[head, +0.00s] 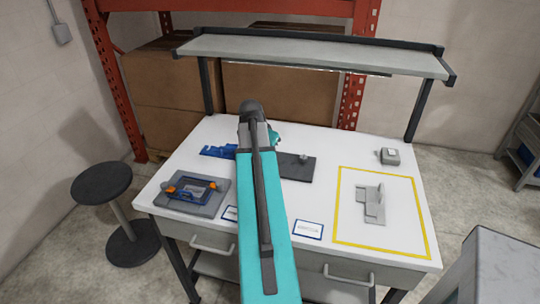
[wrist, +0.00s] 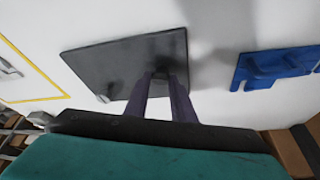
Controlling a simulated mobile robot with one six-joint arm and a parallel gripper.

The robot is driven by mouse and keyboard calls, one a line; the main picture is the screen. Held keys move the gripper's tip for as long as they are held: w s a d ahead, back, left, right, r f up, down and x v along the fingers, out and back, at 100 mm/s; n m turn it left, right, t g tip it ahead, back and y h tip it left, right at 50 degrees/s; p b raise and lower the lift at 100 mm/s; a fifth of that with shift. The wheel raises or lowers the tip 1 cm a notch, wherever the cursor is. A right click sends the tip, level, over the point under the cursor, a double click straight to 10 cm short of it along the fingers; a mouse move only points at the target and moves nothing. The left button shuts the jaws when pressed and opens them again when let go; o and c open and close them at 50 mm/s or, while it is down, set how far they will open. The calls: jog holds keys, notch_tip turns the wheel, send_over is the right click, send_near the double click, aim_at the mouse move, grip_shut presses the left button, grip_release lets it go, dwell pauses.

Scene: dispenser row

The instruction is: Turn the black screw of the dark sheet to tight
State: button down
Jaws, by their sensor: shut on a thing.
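The dark sheet (head: 298,168) lies flat on the white table, partly behind my arm in the head view. It fills the middle of the wrist view (wrist: 120,62). My gripper (wrist: 162,80) has its two fingers close together over the sheet, shut on a small dark piece at their tips, which looks like the black screw (wrist: 160,75). The fingers hide most of the screw, and its tightness cannot be read. In the head view my arm hides the fingertips and the screw. A grey knob (head: 304,158) stands near the sheet's back edge, apart from my fingers.
A blue bracket (head: 217,151) lies left of the sheet. A grey fixture with orange clamps (head: 192,195) is at front left. A grey bracket (head: 371,204) stands inside a yellow outline. A small grey box (head: 390,156) sits back right. A shelf (head: 310,55) spans above the table's back.

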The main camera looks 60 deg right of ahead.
jog(key=m, duration=0.1)
jog(key=w+m+g, duration=0.1)
jog(key=m, duration=0.1)
jog(key=shift+d+r+b, duration=0.1)
jog(key=shift+b, duration=0.3)
jog(key=m, duration=0.1)
jog(key=m+g+b, duration=0.1)
jog(key=m, duration=0.1)
jog(key=m+y, duration=0.1)
jog(key=shift+w+d+m+g, duration=0.15)
jog(key=shift+w+m+g, duration=0.1)
jog(key=shift+m+g, duration=0.05)
jog(key=m+y+b, duration=0.1)
jog(key=m, duration=0.2)
jog(key=shift+w+d+g, duration=0.1)
jog(key=shift+d+g, duration=0.05)
jog(key=shift+g, duration=0.25)
jog(key=shift+m+g+y+b, duration=0.3)
jog(key=shift+m+y+b, duration=0.25)
jog(key=shift+m, duration=1.15)
jog(key=shift+r, duration=0.1)
jog(key=c, duration=1.5)
grip_release()
jog(key=shift+s, duration=0.2)
